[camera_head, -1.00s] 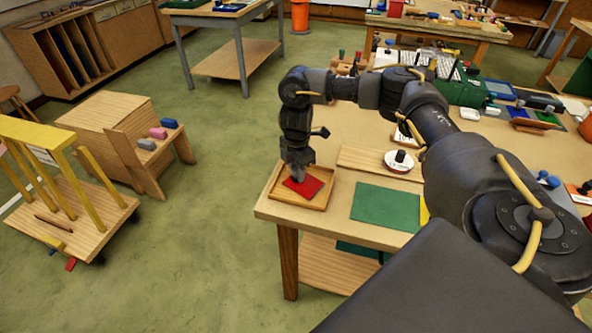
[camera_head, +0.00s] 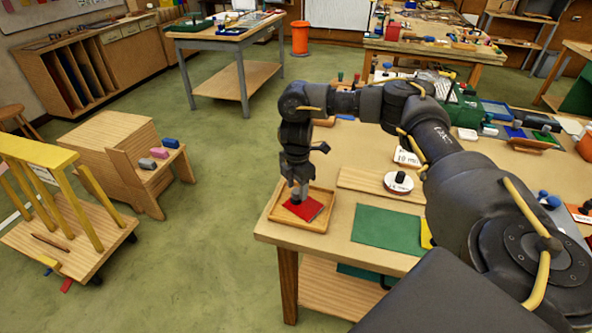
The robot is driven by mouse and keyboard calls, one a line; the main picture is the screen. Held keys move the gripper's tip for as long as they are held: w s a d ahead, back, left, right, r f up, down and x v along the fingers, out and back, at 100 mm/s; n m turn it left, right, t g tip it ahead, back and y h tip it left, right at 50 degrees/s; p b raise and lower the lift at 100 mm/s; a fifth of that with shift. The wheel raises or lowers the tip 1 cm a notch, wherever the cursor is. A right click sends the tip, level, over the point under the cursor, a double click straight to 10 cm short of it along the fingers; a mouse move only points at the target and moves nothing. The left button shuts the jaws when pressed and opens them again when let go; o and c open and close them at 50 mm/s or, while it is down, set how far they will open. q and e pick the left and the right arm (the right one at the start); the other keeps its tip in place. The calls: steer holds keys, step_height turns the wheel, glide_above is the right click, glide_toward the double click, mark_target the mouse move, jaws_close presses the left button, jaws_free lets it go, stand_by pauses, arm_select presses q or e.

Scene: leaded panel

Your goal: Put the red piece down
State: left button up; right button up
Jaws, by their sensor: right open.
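The red piece (camera_head: 306,211) is flat and lies in a shallow wooden tray (camera_head: 284,218) at the near left corner of the workbench. My right gripper (camera_head: 298,197) points down just over the red piece, with its fingers open. The fingertips cover the back part of the piece; I cannot tell whether they touch it. My left gripper is not in view.
A green sheet (camera_head: 384,238) lies right of the tray, with a wooden board (camera_head: 365,184) behind it. The bench edge (camera_head: 330,250) is close in front of the tray; open floor is left.

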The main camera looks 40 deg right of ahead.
step_height(320, 180, up, 10)
stand_by(0.3)
steer(key=shift+f, duration=0.1)
stand_by(0.3)
